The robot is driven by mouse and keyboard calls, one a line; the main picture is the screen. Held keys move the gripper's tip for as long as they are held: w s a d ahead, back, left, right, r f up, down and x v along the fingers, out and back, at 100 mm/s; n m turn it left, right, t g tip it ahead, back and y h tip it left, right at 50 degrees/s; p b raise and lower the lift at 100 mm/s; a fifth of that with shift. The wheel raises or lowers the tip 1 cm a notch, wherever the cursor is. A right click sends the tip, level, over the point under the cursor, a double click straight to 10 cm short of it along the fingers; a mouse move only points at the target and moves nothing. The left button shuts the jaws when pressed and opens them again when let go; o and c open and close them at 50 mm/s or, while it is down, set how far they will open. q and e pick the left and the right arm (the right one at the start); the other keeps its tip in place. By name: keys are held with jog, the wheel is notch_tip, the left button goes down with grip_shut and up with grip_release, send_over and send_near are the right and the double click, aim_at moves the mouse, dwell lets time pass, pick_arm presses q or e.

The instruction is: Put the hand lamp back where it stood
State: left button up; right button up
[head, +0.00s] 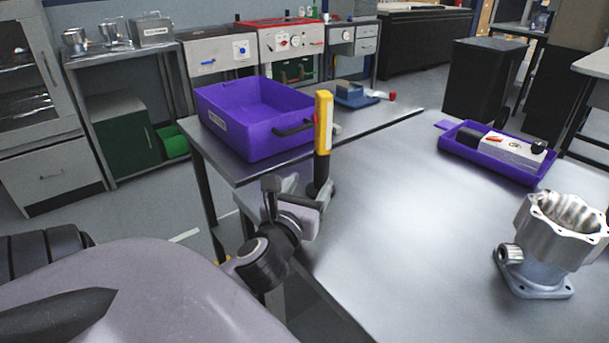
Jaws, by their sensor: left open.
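The hand lamp (324,122), yellow above and black below, is upright at the left edge of the metal table (400,230). Its lower end is by my left gripper's fingers, and its contact with the table is hard to make out. My left gripper (303,192) is open, low and just left of the lamp's black lower part. I cannot tell whether a finger touches the lamp. My right gripper is not in view.
A purple bin (262,135) stands on the table behind the lamp. A purple tray (480,160) with a white-grey device (512,148) lies at the back right. A machined metal housing (548,250) stands at the right. The table's middle is clear.

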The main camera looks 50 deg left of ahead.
pick_arm(q)
jog(key=shift+v, duration=0.95)
